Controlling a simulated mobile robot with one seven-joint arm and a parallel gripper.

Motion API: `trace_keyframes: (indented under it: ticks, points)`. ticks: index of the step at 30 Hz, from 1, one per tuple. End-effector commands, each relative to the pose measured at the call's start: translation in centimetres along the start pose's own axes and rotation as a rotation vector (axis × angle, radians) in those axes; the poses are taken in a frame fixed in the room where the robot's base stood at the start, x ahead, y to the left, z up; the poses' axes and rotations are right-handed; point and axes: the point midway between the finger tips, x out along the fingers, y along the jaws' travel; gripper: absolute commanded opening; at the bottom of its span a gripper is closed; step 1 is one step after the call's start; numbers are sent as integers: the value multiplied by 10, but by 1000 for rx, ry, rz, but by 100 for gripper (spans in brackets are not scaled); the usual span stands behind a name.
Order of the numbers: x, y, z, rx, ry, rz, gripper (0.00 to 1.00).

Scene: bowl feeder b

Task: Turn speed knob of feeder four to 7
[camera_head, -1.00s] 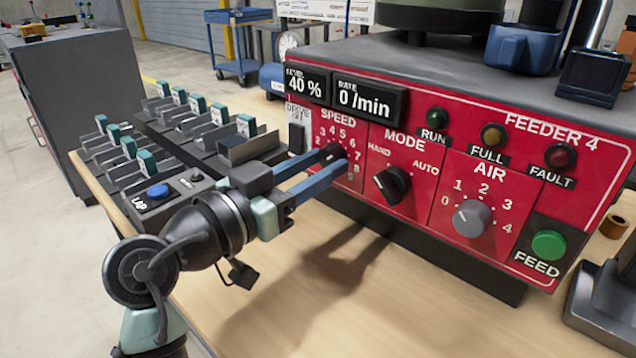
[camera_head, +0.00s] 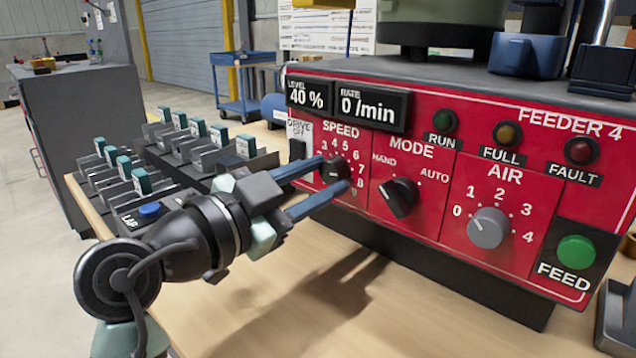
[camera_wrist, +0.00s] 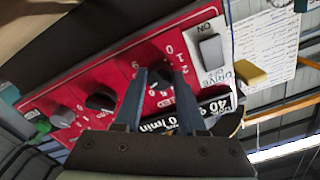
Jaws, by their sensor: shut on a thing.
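The red front panel of feeder four (camera_head: 455,180) carries the black SPEED knob (camera_head: 335,171), ringed by white numbers. My gripper (camera_head: 337,174) reaches it from the left, with its two blue fingers on either side of the knob and shut on it. In the wrist view, the dark knob (camera_wrist: 160,77) shows between the fingertips. The fingers and the knob's small size hide where its pointer stands. The 7 is visible to the right of the knob in the head view. The RATE display (camera_head: 369,106) reads 0/min, and the LEVEL display (camera_head: 309,95) reads 40 %.
Right of the SPEED knob are the MODE knob (camera_head: 399,196), the grey AIR knob (camera_head: 488,228) and the green FEED button (camera_head: 576,252). The DRIVE switch (camera_head: 297,150) is close on the left. A rack with teal-tagged parts (camera_head: 195,150) stands behind my arm. The wooden tabletop in front is clear.

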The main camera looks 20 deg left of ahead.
Motion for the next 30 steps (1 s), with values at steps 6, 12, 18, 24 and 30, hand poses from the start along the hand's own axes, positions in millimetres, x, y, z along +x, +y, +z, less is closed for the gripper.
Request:
trace_keyframes:
  ticks: [6,12,18,24,30]
  points:
    - [0,0,0,2,-1,2,0]
    - [0,0,0,1,-1,1,49]
    - [0,0,0,1,-1,1,70]
    - [0,0,0,0,0,0,70]
    - [-20,-2,-1,-1,-2,-3,70]
